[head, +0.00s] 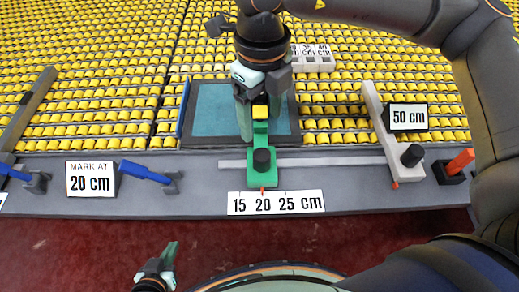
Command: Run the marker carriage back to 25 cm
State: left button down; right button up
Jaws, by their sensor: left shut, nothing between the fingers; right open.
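The green marker carriage (262,179) sits on the grey rail (325,161). It has a black knob, a yellow block (260,112) at its far end and a red pointer at its near end. The pointer is at the 20 mark of the white scale (276,203), which reads 15, 20, 25 cm. My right gripper (262,120) is open, pointing down over the carriage's far end, with the yellow block showing between its fingers. Whether a finger touches it, I cannot tell. My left gripper (168,257) is shut and empty, low at the left over the red floor.
A sign (90,179) reads "MARK AT 20 cm". Blue-handled clamps (147,172) lie along the grey ledge. A grey stop arm (385,130) with a black knob and a "50 cm" sign (408,117) stand right. A teal panel (215,105) lies behind the carriage, among yellow rows.

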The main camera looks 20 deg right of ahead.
aim_at(261, 153)
notch_tip(261, 153, down, 12)
jog(key=shift+s+r, duration=0.1)
jog(key=shift+r, duration=0.05)
dwell(0.3)
grip_shut()
dwell(0.5)
dwell(0.8)
